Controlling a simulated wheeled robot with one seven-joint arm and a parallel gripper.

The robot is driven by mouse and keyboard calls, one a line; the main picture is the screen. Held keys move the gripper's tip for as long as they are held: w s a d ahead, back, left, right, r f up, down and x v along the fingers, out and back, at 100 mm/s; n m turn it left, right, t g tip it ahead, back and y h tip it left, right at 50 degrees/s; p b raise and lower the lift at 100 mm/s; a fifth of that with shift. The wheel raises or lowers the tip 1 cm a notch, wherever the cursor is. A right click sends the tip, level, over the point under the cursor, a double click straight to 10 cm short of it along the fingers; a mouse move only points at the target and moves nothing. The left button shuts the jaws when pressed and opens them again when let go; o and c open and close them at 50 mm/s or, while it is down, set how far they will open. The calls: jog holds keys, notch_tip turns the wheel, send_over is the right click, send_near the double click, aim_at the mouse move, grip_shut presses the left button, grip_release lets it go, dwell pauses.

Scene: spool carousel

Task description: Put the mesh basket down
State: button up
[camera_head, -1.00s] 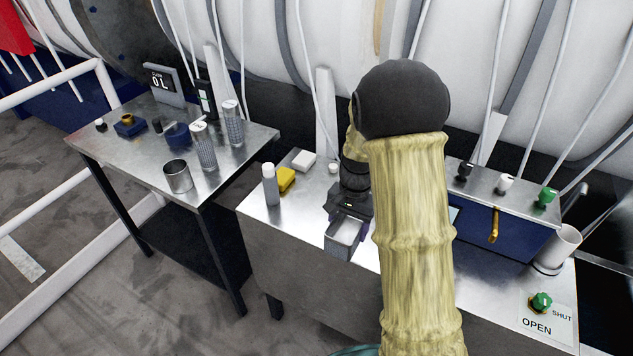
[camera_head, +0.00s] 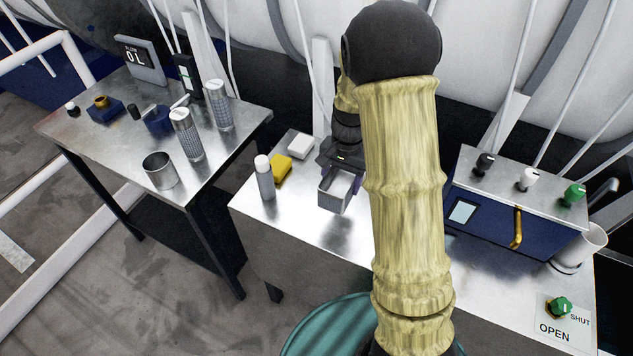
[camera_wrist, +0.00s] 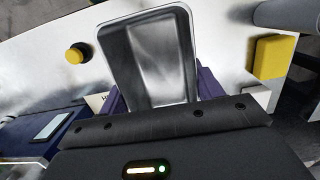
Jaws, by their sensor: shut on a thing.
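The basket (camera_head: 335,197) is a small grey, open-topped rectangular container. My gripper (camera_head: 342,178) is shut on it with purple fingers and holds it over the metal bench (camera_head: 305,225). In the wrist view the basket (camera_wrist: 155,60) fills the top middle, looks empty and shows a purple finger at each side. Its mesh is too fine or blurred to make out. I cannot tell whether its underside touches the bench. My arm covers part of the bench to the right.
A white bottle (camera_head: 264,178), a yellow sponge (camera_head: 281,169) and a white block (camera_head: 300,146) stand left of the basket. A blue control box (camera_head: 515,210) with knobs stands right. Left is a side table (camera_head: 110,145) holding a metal cup (camera_head: 160,171). The bench front is clear.

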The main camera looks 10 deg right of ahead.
aim_at(339, 191)
jog(key=shift+f, duration=0.1)
notch_tip(339, 191, down, 6)
jog(key=shift+w+d+r+p, duration=0.1)
jog(key=shift+w+d+p, duration=0.05)
jog(key=shift+p, duration=0.35)
jog(key=shift+f, duration=0.2)
jog(key=shift+a, duration=0.2)
jog(key=f, duration=0.2)
jog(key=shift+s+f, duration=0.2)
jog(key=shift+f, duration=0.2)
jog(key=shift+w+f, duration=0.1)
jog(key=shift+f, duration=0.35)
jog(key=shift+f, duration=0.1)
